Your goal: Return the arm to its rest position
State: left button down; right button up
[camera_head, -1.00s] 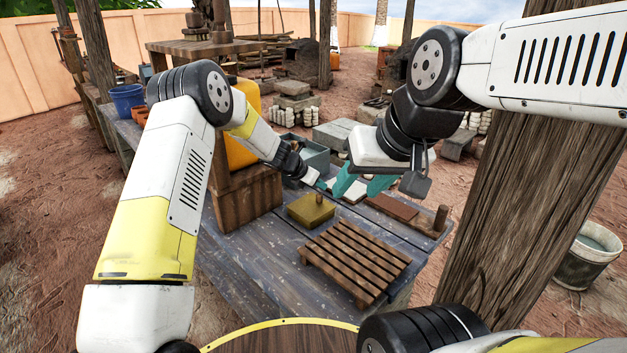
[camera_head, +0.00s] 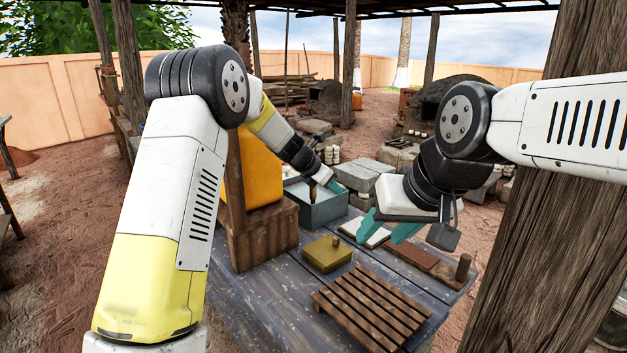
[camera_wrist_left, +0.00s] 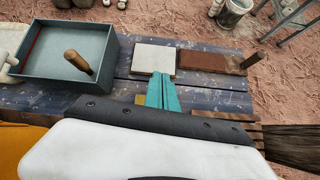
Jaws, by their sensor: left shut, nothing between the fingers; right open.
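My left gripper (camera_head: 335,186) reaches in from the left above the far side of the table, near the grey-blue box (camera_head: 325,212). Its teal fingers are together and empty; they also show in the left wrist view (camera_wrist_left: 162,92), pointing toward a white tile (camera_wrist_left: 154,57), with the box to their left. My right gripper (camera_head: 385,228) hangs over the right part of the table with its teal fingers apart and nothing between them. My left forearm hides part of the left side of the scene.
The table (camera_head: 265,295) holds a slatted wooden rack (camera_head: 370,305), a yellow block (camera_head: 327,254) and a reddish-brown board (camera_head: 411,255). A wooden handle (camera_wrist_left: 78,62) stands up in the box. A yellow container (camera_head: 258,170) is at the left. A thick wooden post (camera_head: 545,230) stands at the right.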

pick_arm(q)
jog(key=s+a+r+m+y, duration=0.1)
jog(key=s+a+r+m, duration=0.55)
jog(key=s, duration=0.35)
jog(key=s+a+r+m, duration=0.6)
jog(key=s+a+r, duration=0.2)
jog(key=s, duration=0.2)
jog(key=s+a+f+m+y, duration=0.1)
jog(key=s+a+m, duration=0.2)
jog(key=s, duration=0.3)
jog(key=s+a+f+m+y, duration=0.1)
jog(key=s+a+m, duration=0.3)
jog(key=s, duration=0.3)
jog(key=s+a+f+m+t+y, duration=0.1)
jog(key=s+a+m+y, duration=0.1)
jog(key=s+a+m, duration=0.2)
jog(key=s+m, duration=0.1)
jog(key=s, duration=0.2)
jog(key=shift+a, duration=0.2)
jog(key=shift+s+f, duration=0.1)
